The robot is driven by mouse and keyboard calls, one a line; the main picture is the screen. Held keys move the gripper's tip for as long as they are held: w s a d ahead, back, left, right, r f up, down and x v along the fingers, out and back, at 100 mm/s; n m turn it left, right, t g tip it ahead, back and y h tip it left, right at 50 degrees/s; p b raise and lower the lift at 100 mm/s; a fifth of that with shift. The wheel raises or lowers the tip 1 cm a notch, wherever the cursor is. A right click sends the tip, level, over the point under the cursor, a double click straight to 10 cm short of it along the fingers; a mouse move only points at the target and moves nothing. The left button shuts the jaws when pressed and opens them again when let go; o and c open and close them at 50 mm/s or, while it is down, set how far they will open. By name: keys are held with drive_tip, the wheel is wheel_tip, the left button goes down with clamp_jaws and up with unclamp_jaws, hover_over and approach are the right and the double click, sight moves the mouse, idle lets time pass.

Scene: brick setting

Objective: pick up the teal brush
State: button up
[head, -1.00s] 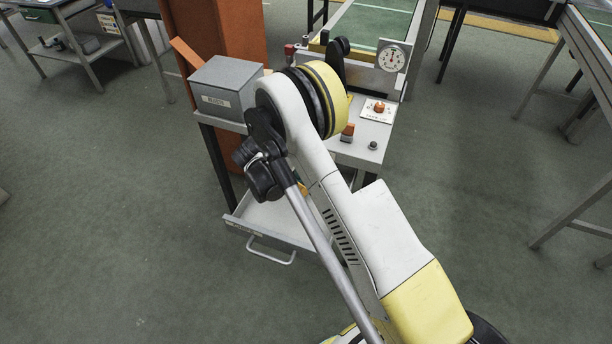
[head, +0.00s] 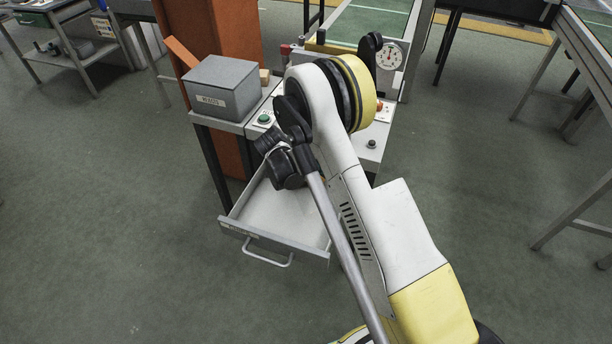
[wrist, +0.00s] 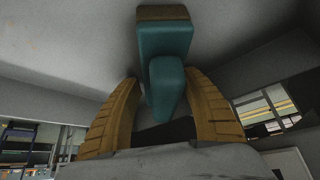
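The teal brush (wrist: 165,45) shows in the wrist view, with a brown end at the top and a narrower teal handle toward me. It is against a pale grey surface. My gripper (wrist: 163,80) has its two tan ribbed fingers on either side of the handle. A narrow gap shows between the handle and each finger, so it looks open around the brush. In the head view the brush and my gripper are hidden behind my arm.
An open, pale drawer (head: 243,234) with a front handle sticks out below the bench. A grey lidded box (head: 222,88), a green button (head: 264,118) and a dial gauge (head: 391,56) are on the bench. An orange pillar (head: 200,30) stands behind. The floor at left is clear.

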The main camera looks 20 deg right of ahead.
clamp_jaws()
drive_tip(key=s+a+r+p, duration=0.1)
drive_tip(key=a+r+p, duration=0.1)
drive_tip(key=a, duration=0.2)
drive_tip(key=s+a+r+p, duration=0.1)
drive_tip(key=s+a+r, duration=0.1)
drive_tip(key=a+r, duration=0.1)
drive_tip(key=s+a+r+p, duration=0.1)
drive_tip(key=a+r+p, duration=0.1)
drive_tip(key=a, duration=0.3)
drive_tip(key=shift+s+a+r+p, duration=0.1)
drive_tip(key=shift+s+r+p, duration=0.15)
drive_tip(key=shift+r+p, duration=0.05)
drive_tip(key=shift+s+a+r, duration=0.15)
drive_tip(key=shift+s+a, duration=0.05)
drive_tip(key=shift+a, duration=0.3)
